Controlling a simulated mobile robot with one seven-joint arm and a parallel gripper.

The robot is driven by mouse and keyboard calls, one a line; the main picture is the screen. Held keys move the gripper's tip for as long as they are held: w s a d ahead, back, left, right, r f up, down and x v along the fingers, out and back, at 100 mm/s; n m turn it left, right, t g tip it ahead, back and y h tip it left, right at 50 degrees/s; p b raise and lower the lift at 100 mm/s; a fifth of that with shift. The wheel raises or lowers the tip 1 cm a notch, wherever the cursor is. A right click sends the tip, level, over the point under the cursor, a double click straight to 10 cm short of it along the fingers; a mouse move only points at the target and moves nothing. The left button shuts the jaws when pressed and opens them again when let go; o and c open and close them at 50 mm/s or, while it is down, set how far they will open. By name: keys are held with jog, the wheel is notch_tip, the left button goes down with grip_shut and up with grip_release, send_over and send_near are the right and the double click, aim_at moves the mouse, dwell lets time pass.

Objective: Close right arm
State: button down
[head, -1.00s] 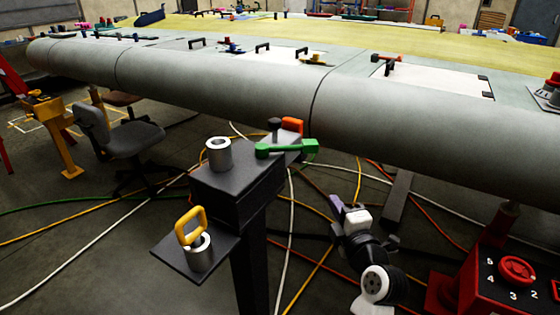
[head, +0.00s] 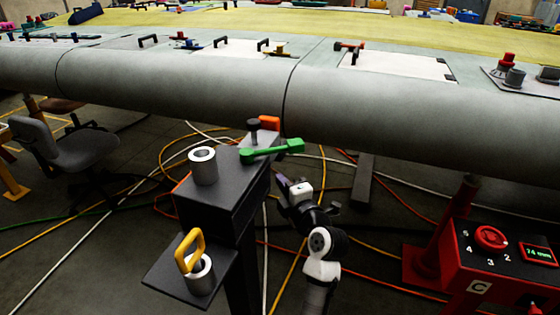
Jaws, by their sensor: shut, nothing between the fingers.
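A green arm (head: 271,151) lies roughly level on top of the dark stand (head: 222,200), reaching to the right past its edge. A black knob (head: 253,130) stands behind it, and an orange block (head: 269,123) sits close by, near the wing's lower edge. My gripper (head: 281,184) is shut and empty, apart from the stand, below and right of the green arm in the picture. Its fingertips are small and dark in this view.
A metal cylinder (head: 203,166) stands on the stand's top. A yellow handle (head: 190,252) sits in another cylinder (head: 200,275) on the lower shelf. The grey wing (head: 400,120) spans above. A red control box (head: 500,255) stands at right. Cables cross the floor.

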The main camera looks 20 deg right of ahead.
jog(key=w+d+p, duration=0.1)
jog(key=w+p, duration=0.1)
jog(key=w, duration=0.5)
jog(key=shift+w+d, duration=0.25)
jog(key=shift+d, duration=0.1)
jog(key=shift+f, duration=0.1)
jog(key=w+d+b, duration=0.6)
jog(key=w+b, duration=0.2)
jog(key=b, duration=0.4)
jog(key=shift+w+r, duration=0.15)
jog(key=shift+r, duration=0.3)
